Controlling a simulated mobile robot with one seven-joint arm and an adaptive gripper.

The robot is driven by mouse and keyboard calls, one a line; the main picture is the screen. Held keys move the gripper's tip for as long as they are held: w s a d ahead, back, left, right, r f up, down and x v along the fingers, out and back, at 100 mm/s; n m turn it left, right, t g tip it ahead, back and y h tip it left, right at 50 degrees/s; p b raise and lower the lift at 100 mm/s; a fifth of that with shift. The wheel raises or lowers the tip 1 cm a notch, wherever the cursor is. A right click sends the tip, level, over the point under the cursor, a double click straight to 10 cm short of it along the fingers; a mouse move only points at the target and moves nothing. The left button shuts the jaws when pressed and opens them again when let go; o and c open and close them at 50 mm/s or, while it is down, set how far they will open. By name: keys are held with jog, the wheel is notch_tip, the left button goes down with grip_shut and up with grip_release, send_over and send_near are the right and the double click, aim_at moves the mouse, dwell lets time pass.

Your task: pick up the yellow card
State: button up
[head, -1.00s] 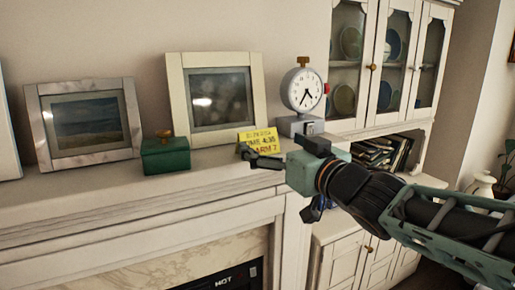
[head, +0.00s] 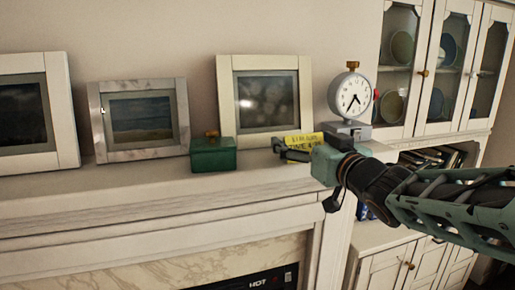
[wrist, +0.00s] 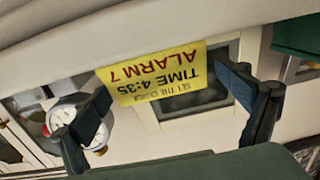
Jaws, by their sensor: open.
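The yellow card (head: 304,140) stands on the white mantel shelf, in front of the large white picture frame (head: 265,95). In the head view my gripper hides its lower part. In the wrist view the card (wrist: 155,75) appears upside down, with text about setting the clock, time 4:35, alarm 7. My gripper (head: 278,150) is at the shelf, in front of the card. In the wrist view my gripper (wrist: 165,108) is open, with one dark finger on each side of the card. The jaws hold nothing, and the exact distance to the card is hard to tell.
A white alarm clock (head: 349,98) on a grey base stands right of the card. A green box (head: 213,154) with a brown knob stands to the left. A marble picture frame (head: 140,120) is farther left. A glass-door cabinet (head: 440,70) stands at right.

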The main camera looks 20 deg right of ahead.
jog(key=c, duration=0.8)
jog(key=shift+r, duration=0.1)
